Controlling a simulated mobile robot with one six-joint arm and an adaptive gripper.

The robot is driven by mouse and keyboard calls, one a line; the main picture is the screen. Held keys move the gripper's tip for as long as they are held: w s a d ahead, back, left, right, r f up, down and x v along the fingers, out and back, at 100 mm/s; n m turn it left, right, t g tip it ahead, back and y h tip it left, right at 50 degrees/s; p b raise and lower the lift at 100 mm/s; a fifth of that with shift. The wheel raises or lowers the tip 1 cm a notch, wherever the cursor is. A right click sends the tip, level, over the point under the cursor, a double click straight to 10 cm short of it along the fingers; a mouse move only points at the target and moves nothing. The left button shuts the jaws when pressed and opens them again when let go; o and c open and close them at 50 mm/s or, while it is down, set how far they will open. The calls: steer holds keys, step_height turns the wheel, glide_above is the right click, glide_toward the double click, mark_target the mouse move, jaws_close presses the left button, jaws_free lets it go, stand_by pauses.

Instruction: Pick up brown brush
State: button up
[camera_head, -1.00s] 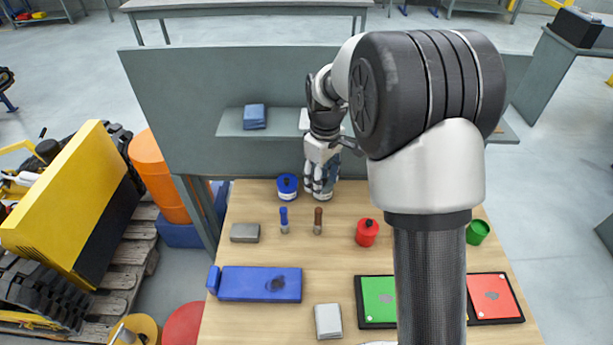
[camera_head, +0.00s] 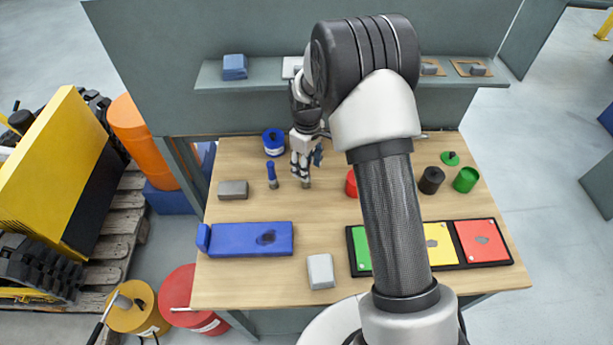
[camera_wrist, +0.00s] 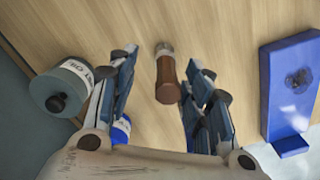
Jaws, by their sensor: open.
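The brown brush (camera_wrist: 168,82) stands on the wooden table, with a dark brown handle and a pale metal end. In the wrist view it lies between the two fingers of my gripper (camera_wrist: 162,62), with a gap on either side. My gripper is open and empty. In the head view my gripper (camera_head: 305,172) points down over the table. It hides most of the brush there; only a small metal part (camera_head: 306,185) shows below the fingertips.
A blue-handled brush (camera_head: 271,174) stands close left of my gripper, with a blue pot (camera_head: 274,142) behind. A grey block (camera_head: 233,190), blue board (camera_head: 250,240) and light block (camera_head: 320,271) lie nearby. A labelled can (camera_wrist: 65,88) is beside one finger. Pots stand right.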

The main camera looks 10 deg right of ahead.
steer(key=f, duration=0.1)
steer(key=f+b, duration=0.1)
steer(key=f, duration=0.1)
steer(key=f+b, duration=0.1)
steer(key=shift+s+a+f, duration=0.2)
steer(key=shift+s+f, duration=0.1)
steer(key=shift+s, duration=0.05)
steer(key=shift+w+f, duration=0.1)
steer(key=shift+f, duration=0.25)
steer(key=shift+r, duration=0.1)
steer(key=shift+c, duration=0.2)
jaws_close()
